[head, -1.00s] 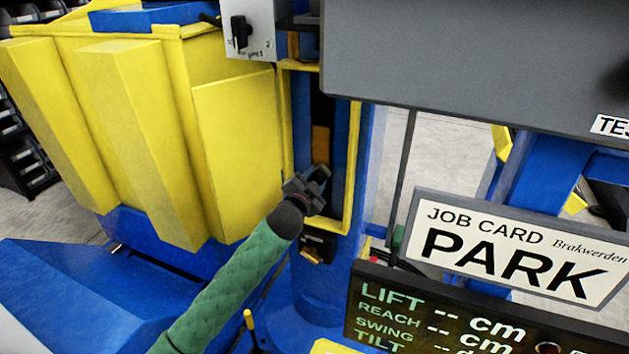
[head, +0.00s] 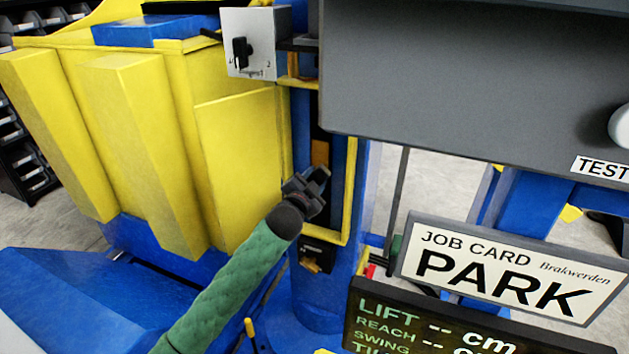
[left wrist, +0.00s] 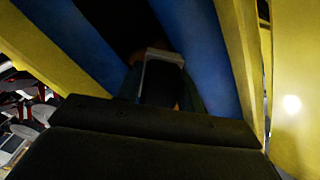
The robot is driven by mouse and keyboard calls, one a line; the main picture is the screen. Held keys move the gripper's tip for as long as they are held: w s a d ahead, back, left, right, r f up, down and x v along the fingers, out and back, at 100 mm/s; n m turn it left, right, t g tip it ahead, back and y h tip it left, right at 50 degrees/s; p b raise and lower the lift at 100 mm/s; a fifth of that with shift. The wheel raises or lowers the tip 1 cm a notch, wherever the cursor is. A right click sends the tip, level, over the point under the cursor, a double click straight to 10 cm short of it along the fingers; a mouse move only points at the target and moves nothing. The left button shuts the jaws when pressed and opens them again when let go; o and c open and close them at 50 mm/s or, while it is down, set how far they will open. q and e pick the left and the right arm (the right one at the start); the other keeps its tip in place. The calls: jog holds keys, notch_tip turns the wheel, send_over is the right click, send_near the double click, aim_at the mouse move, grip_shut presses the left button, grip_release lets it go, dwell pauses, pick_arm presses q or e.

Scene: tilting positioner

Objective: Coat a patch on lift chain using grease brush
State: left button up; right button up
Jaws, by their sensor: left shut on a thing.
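My left gripper (head: 316,184) reaches to the yellow-framed opening in the blue column (head: 359,180). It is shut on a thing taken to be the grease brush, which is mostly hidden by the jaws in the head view. In the left wrist view a dark piece with a pale grey edge (left wrist: 160,60) shows beyond the gripper body, between blue walls. The lift chain cannot be made out in the dark slot. An orange-brown strip (head: 320,152) shows there, just above the gripper. Contact cannot be told. My right gripper is not in view.
A ribbed yellow bin (head: 150,140) stands left of the column. A switch box (head: 250,45) sits above the opening. A large grey panel (head: 470,80), a PARK job card (head: 510,268) and a readout display (head: 430,325) crowd the right side.

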pick_arm(q)
jog(key=shift+f, duration=0.1)
notch_tip(320, 180, down, 4)
jog(key=shift+r+b, duration=0.1)
jog(key=shift+b, duration=1)
jog(key=shift+p+v, duration=0.8)
jog(key=shift+v, duration=2.15)
jog(key=shift+p+v, duration=0.3)
jog(key=shift+v, duration=1.2)
